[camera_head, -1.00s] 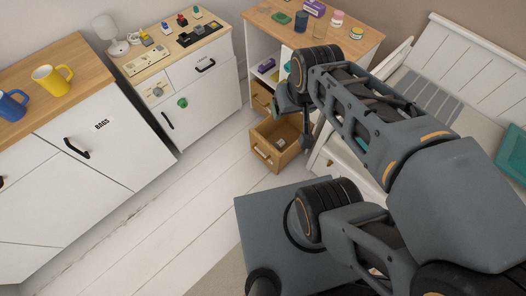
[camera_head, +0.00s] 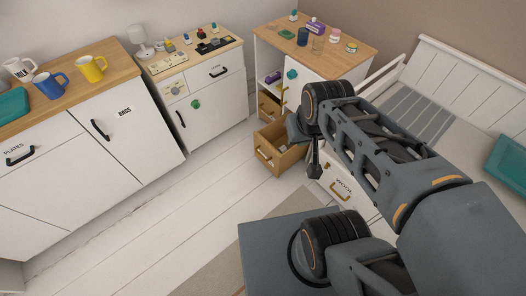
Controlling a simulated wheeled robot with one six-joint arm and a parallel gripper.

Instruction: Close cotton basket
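An open wooden basket drawer (camera_head: 266,155) sticks out low from the white desk unit (camera_head: 263,75), with a brass-coloured handle on its front. I can read no label on it, so I cannot tell for certain that it is the cotton basket. Small items seem to lie inside it. My gripper (camera_head: 309,152) is at the basket's right side in the picture and covers part of it. I cannot tell whether they touch.
Another wooden basket front (camera_head: 269,105) sits in the unit above. A white drawer with a label like "WOOL" (camera_head: 342,185) is under the bed, right of my gripper. White cabinets (camera_head: 112,135) line the left. The plank floor (camera_head: 190,190) between is clear.

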